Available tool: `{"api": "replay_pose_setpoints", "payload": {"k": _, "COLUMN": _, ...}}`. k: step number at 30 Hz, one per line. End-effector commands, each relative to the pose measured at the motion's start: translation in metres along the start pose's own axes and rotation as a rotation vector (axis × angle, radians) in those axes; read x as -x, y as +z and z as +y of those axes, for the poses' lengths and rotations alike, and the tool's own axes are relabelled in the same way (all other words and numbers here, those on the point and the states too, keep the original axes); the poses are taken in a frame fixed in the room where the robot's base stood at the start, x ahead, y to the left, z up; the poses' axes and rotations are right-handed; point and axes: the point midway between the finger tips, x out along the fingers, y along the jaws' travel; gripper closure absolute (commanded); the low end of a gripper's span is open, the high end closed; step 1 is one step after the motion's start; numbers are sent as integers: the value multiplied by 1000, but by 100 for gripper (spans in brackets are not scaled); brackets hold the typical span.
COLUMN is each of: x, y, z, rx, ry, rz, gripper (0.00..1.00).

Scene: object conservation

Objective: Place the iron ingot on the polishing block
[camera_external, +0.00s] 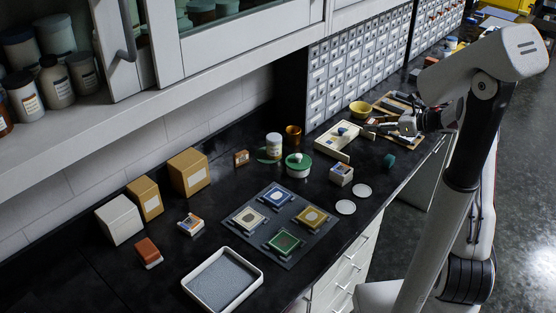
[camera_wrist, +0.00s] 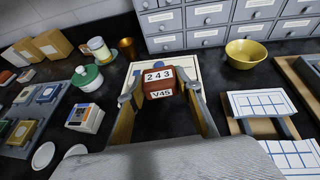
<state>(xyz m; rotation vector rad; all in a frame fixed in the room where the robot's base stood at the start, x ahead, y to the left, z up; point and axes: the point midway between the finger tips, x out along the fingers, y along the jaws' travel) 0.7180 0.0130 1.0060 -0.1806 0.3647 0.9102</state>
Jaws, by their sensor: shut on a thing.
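My gripper (camera_external: 372,129) is at the far right part of the bench. In the wrist view its fingers (camera_wrist: 160,92) are shut on a red-brown block (camera_wrist: 158,80) with white labels reading "243" and "V45"; I cannot tell for certain that it is the iron ingot. Behind the block is a cream board or frame (camera_external: 330,146) with a blue round piece (camera_external: 343,128), partly hidden in the wrist view. No thing is clearly marked as the polishing block. A red block with a white base (camera_external: 147,251) lies at the front left.
A dark board (camera_external: 240,222) holds several coloured square pads. A shallow white tray (camera_external: 188,283) is at the front.

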Motion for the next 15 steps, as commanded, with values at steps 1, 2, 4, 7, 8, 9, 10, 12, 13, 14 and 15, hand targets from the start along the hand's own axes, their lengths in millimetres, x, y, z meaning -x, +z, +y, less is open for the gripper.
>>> {"api": "replay_pose_setpoints", "payload": {"k": 1, "x": -12, "y": 8, "z": 11, "rx": 12, "ry": 23, "rz": -2, "gripper": 100}}
{"api": "replay_pose_setpoints", "payload": {"k": 2, "x": -19, "y": 11, "z": 17, "rx": 17, "ry": 36, "rz": -2, "gripper": 100}}
{"api": "replay_pose_setpoints", "payload": {"k": 4, "x": -34, "y": 18, "z": 32, "rx": 30, "ry": 66, "rz": -2, "gripper": 100}}
{"api": "replay_pose_setpoints", "payload": {"k": 7, "x": -56, "y": 29, "z": 55, "rx": 48, "ry": 109, "rz": -2, "gripper": 100}}
{"api": "replay_pose_setpoints", "payload": {"k": 8, "x": -62, "y": 32, "z": 62, "rx": 53, "ry": 122, "rz": -2, "gripper": 100}}
{"api": "replay_pose_setpoints", "payload": {"k": 9, "x": -70, "y": 36, "z": 71, "rx": 60, "ry": 139, "rz": -2, "gripper": 100}}
{"api": "replay_pose_setpoints", "payload": {"k": 10, "x": -75, "y": 39, "z": 78, "rx": 65, "ry": 151, "rz": -2, "gripper": 100}}
{"api": "replay_pose_setpoints", "payload": {"k": 12, "x": -89, "y": 46, "z": 94, "rx": 77, "ry": 179, "rz": -2, "gripper": 100}}
{"api": "replay_pose_setpoints", "payload": {"k": 13, "x": -94, "y": 50, "z": 102, "rx": 82, "ry": 191, "rz": -3, "gripper": 100}}
{"api": "replay_pose_setpoints", "payload": {"k": 14, "x": -100, "y": 53, "z": 109, "rx": 87, "ry": 203, "rz": -3, "gripper": 100}}
{"api": "replay_pose_setpoints", "payload": {"k": 15, "x": -107, "y": 56, "z": 118, "rx": 93, "ry": 218, "rz": -3, "gripper": 100}}
